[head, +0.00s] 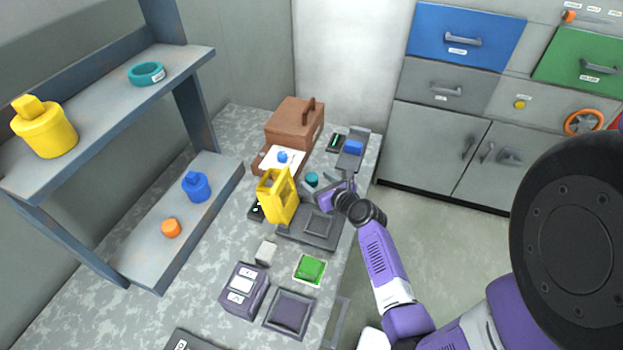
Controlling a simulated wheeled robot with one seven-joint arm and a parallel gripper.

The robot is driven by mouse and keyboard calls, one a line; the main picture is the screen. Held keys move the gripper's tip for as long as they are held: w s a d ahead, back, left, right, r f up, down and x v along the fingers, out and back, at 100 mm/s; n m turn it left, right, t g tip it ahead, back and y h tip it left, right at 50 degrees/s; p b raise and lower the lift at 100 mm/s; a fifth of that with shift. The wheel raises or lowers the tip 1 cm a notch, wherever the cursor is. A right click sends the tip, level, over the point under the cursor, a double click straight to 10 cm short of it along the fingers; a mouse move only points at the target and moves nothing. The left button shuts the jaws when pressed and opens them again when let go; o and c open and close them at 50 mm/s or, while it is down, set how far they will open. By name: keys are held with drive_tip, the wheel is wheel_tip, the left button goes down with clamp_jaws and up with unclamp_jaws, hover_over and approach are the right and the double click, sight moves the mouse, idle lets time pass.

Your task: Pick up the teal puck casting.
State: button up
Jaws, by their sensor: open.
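The teal puck casting (312,179) is a small, short teal cylinder on the speckled grey bench, right of the yellow block-like fixture. My gripper (316,186) is at the end of my purple arm, close beside the puck on its near side. The gripper is open, with its grey fingers by the puck. At this size I cannot tell whether they touch it or straddle it.
A shelf at left holds a teal ring (147,73).

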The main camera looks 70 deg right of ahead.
drive_tip(key=shift+x, duration=1.2)
clamp_jaws()
drive_tip(key=shift+r, duration=0.1)
